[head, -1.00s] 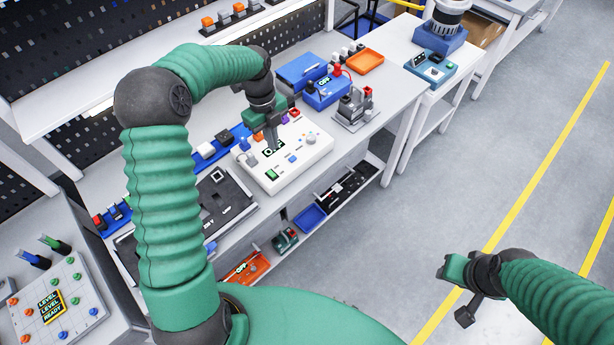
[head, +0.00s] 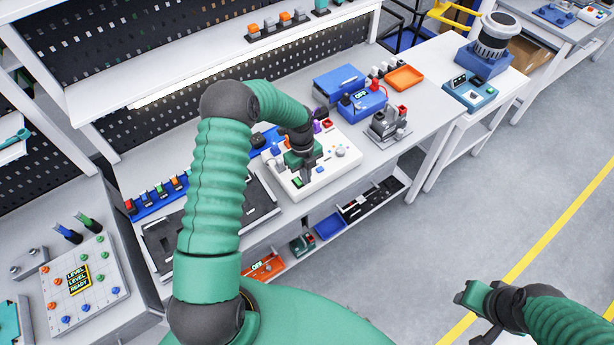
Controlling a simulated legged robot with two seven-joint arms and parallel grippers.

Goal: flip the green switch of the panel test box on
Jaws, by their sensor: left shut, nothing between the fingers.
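The panel test box (head: 343,163) is a white box on the bench with small coloured controls on its top. Its green switch (head: 297,183) is at the near left corner, and I cannot tell its position. My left gripper (head: 307,181) is shut and empty, pointing down over the near part of the box, just right of the green switch. I cannot tell whether it touches the box. The gripper hides the box's display. My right gripper (head: 474,308) hangs over the floor at the lower right, far from the box. Its finger opening is unclear.
A grey fixture (head: 388,126) and a blue box (head: 364,102) stand behind and right of the test box. An orange tray (head: 404,78) is farther back. A dark case (head: 262,200) lies to the left. A lower shelf holds a blue bin (head: 329,227).

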